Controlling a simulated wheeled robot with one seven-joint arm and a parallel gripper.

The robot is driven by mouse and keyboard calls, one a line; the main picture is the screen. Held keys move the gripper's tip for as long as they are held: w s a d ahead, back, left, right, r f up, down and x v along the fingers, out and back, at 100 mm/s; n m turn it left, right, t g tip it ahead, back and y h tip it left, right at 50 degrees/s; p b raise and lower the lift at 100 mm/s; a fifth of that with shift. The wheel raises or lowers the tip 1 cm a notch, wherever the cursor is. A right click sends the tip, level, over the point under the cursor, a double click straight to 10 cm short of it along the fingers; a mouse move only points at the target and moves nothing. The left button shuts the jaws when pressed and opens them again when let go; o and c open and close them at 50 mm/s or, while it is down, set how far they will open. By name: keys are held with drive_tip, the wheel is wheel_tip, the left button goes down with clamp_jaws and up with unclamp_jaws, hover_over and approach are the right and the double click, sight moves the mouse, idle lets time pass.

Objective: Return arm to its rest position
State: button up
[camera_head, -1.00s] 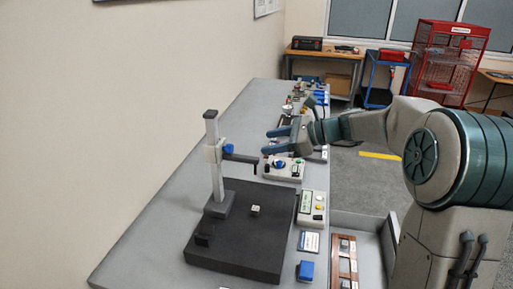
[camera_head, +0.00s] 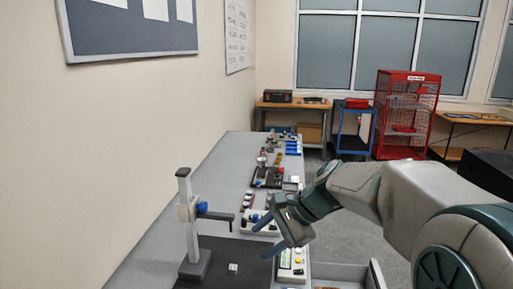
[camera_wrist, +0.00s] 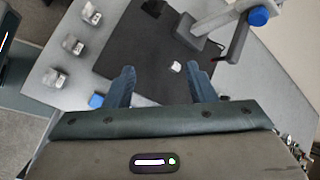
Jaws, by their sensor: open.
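My gripper (camera_head: 273,233) is open and empty in the head view, held above the long grey bench, to the right of the measuring stand. In the wrist view its two blue fingers (camera_wrist: 162,88) are spread apart with nothing between them. The cube also shows in the head view (camera_head: 233,268). My arm reaches in from the right and hides part of the bench edge.
The measuring stand (camera_head: 187,225) with a side arm rises from the dark plate. Several small devices line the bench (camera_head: 215,180). A control box (camera_head: 291,265) sits just below my gripper. An open drawer (camera_head: 350,275) juts out at right. A red cage (camera_head: 404,115) stands at the back.

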drive_tip(key=s+d+f+n+h, duration=0.2)
drive_tip(key=s+d+n+h, duration=0.2)
drive_tip(key=s+d+n, duration=0.2)
drive_tip(key=s+d+f+n+t+h, duration=0.1)
drive_tip(key=s+d+f+n+h, duration=0.2)
drive_tip(key=s, duration=0.8)
drive_tip(key=d+n, duration=0.2)
drive_tip(key=d, duration=0.1)
drive_tip(key=shift+s+d+f+n+t+h, duration=0.2)
drive_tip(key=shift+s+d+n+t+h, duration=0.1)
drive_tip(key=shift+d+n+h, duration=0.1)
